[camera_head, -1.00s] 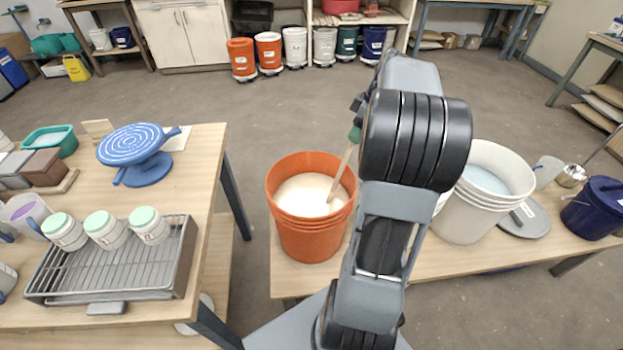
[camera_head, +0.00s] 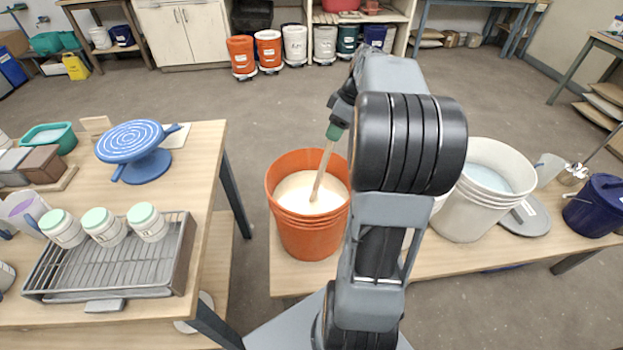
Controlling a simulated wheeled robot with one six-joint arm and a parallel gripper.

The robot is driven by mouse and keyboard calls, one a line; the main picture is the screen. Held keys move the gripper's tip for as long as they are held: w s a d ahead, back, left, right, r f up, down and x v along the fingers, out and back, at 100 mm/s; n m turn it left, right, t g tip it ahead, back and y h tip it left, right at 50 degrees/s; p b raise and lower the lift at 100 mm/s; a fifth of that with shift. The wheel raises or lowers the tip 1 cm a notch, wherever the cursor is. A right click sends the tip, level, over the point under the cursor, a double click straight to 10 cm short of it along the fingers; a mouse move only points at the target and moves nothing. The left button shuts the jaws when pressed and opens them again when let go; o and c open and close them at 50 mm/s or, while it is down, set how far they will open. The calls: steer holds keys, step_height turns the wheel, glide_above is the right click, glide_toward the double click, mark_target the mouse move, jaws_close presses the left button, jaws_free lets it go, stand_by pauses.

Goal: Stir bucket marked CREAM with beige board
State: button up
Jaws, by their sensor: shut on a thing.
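An orange bucket (camera_head: 309,233) stands on the low bench and holds cream-coloured liquid (camera_head: 296,190). I cannot see a label on its visible side. A beige board (camera_head: 322,172) leans in this bucket, its lower end in the liquid and its upper end at my gripper (camera_head: 335,131). My gripper is above the bucket, shut on the board's green top part; the fingertips are small and partly hidden by the arm. A white bucket (camera_head: 462,208) with pale bluish liquid stands to the right, partly behind my arm.
A grey lid (camera_head: 531,219) and a lidded dark blue bucket (camera_head: 597,208) are on the bench to the right. The left table (camera_head: 208,165) carries a blue turntable (camera_head: 146,165) and a rack (camera_head: 180,262) with lidded jars. Open floor lies behind the bench.

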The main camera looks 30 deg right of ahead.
steer(key=shift+w+a, duration=0.1)
steer(key=shift+a, duration=0.25)
steer(key=shift+r, duration=0.15)
steer(key=w+a+p+v, duration=0.1)
steer(key=w+p+v, duration=0.1)
steer(key=p+v, duration=1.4)
steer(key=v, duration=0.6)
steer(key=shift+a+p, duration=0.3)
steer(key=shift+a, duration=0.05)
steer(key=shift+r, duration=0.2)
steer(key=shift+r+p, duration=2)
steer(key=shift+r, duration=0.4)
